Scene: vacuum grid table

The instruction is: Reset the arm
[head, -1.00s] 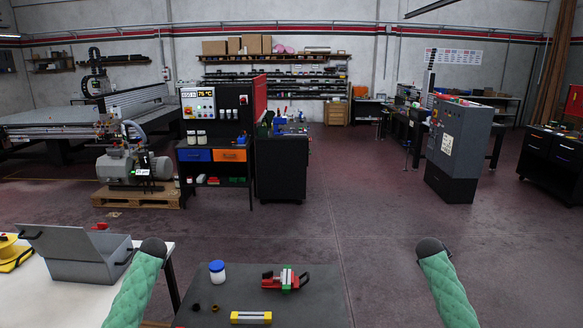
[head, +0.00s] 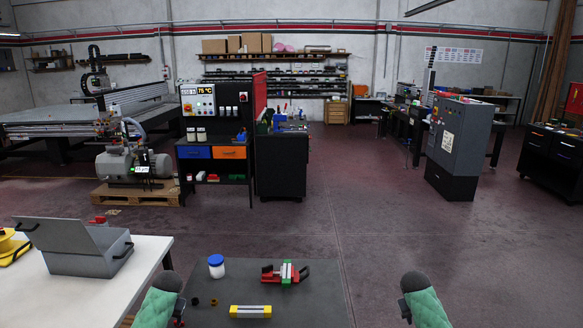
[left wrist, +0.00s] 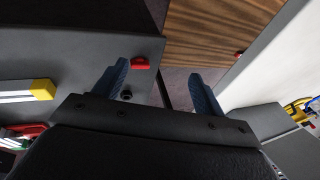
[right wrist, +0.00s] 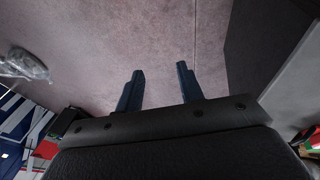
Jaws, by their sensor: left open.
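My left arm (head: 158,302) and right arm (head: 427,305), both in green quilted covers, show only at the bottom edge of the head view; their grippers are out of that frame. In the left wrist view my left gripper (left wrist: 157,80) has its two blue fingers wide apart with nothing between them, above the edge of the dark grey table. In the right wrist view my right gripper (right wrist: 158,82) has its fingers apart and empty, with bare floor behind them.
The dark grey table (head: 318,302) holds a white jar with a blue lid (head: 216,266), a red-and-green clamp-like device (head: 285,272) and a yellow-and-silver block (head: 250,311). A white table (head: 130,280) with an open grey case (head: 85,252) stands left.

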